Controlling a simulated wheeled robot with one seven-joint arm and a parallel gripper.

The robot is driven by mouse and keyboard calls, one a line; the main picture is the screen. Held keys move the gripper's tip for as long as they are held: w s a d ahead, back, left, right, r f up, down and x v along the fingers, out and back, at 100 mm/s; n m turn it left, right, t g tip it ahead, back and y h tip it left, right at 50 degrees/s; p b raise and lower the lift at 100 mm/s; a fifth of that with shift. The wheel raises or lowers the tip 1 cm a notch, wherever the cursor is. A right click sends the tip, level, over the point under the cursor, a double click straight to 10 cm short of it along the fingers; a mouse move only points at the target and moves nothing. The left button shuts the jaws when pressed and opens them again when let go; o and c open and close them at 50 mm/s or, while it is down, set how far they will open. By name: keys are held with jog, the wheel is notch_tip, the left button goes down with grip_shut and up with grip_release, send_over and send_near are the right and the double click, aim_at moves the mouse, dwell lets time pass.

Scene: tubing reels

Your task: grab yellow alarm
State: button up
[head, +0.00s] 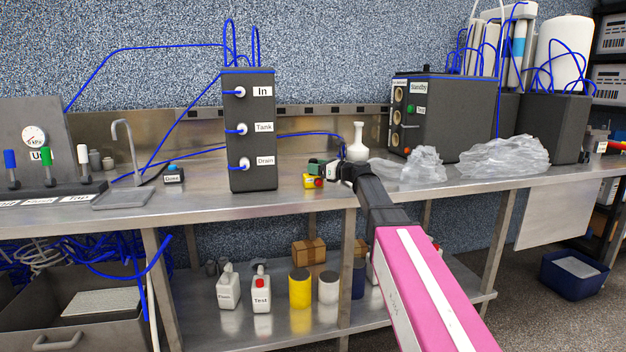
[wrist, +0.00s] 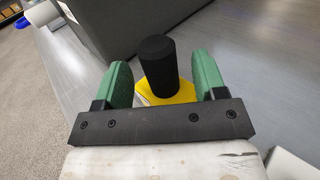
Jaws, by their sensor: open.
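The yellow alarm (head: 308,182) sits on the steel bench, to the right of the dark labelled block; a small red spot shows on it in the head view. In the wrist view its yellow base (wrist: 181,92) carries an upright black cylinder (wrist: 157,70). My gripper (head: 321,168) is at the alarm. Its green fingers (wrist: 161,78) are open, one on each side of the black cylinder, with a visible gap to it on both sides. Part of the yellow base is hidden behind the cylinder and the gripper's crossbar.
The dark block (head: 251,175) labelled In, Tank and Drain stands close on the left. A white vase (head: 357,148) stands just behind my gripper, and crumpled clear plastic (head: 423,164) lies to the right. The bench front between the block and my arm is clear.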

jog(key=shift+x, duration=1.1)
jog(key=c, duration=1.1)
